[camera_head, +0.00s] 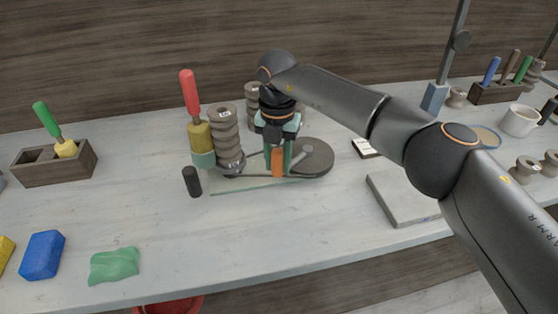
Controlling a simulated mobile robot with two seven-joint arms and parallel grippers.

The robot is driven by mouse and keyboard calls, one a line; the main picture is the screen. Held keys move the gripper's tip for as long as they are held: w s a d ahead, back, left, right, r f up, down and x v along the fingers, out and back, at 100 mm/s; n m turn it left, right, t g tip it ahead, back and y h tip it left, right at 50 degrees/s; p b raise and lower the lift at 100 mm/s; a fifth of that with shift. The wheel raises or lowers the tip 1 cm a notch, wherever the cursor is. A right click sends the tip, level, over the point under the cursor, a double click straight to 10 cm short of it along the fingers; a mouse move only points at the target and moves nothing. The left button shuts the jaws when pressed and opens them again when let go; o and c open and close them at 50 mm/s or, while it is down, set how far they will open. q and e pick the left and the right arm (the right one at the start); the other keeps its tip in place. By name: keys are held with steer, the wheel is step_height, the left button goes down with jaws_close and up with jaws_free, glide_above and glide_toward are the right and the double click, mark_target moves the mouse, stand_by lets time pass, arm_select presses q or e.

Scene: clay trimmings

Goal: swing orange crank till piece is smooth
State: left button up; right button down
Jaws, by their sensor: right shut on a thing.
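The orange crank handle (278,162) stands upright near the middle of the table. My right gripper (279,140) comes down from above and is shut on it. A grey bar (302,156) runs beside the handle over a dark round disc (317,158). To the left stands a ribbed grey clay piece (226,138), its grooves still plainly seen, on a small dark base. A tool with a red handle (189,91) and yellow block (200,137) stands in a pale green holder (203,160) against the clay piece. My left gripper is out of view.
A black cylinder (192,181) stands just left of the device. A wooden box (53,163), blue sponge (41,255) and green cloth (114,265) lie at left. A grey slab (404,203) lies at right. The front middle of the table is clear.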

steer(key=shift+a, duration=0.1)
steer(key=c, duration=0.6)
jaws_free()
step_height(320, 180, up, 13)
steer(key=shift+f, duration=0.2)
